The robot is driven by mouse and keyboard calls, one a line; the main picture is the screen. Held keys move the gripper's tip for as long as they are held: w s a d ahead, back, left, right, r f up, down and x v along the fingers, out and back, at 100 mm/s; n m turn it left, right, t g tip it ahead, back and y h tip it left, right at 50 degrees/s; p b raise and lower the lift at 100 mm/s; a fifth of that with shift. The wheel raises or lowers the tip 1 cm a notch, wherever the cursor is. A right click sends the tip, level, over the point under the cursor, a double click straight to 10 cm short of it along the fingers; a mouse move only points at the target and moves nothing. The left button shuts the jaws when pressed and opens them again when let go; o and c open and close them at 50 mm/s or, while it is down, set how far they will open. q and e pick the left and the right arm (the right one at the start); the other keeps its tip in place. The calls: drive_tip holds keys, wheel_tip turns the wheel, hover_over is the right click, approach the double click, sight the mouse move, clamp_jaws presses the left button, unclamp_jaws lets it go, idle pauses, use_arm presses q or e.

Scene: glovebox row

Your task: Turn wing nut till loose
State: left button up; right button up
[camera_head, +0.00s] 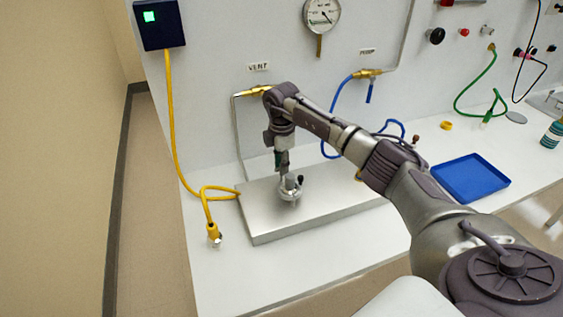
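My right arm reaches in from the right. Its gripper (283,170) points down, just above a small metal fitting (290,194) on a flat silver plate (330,204). The fitting has a round base and a small dark knob at its upper right; I take it for the wing nut, but its wings are too small to make out. The fingertips are at or just above its top, and I cannot tell whether they touch it. Whether the fingers are open or shut is also too small to tell. My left gripper is not in view.
A yellow cable (170,120) hangs from a dark box (159,22) and ends in a plug (214,234) left of the plate. A blue tray (470,177) lies to the right. Blue hose (338,104) runs behind my arm. The bench front is clear.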

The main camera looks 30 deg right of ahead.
clamp_jaws()
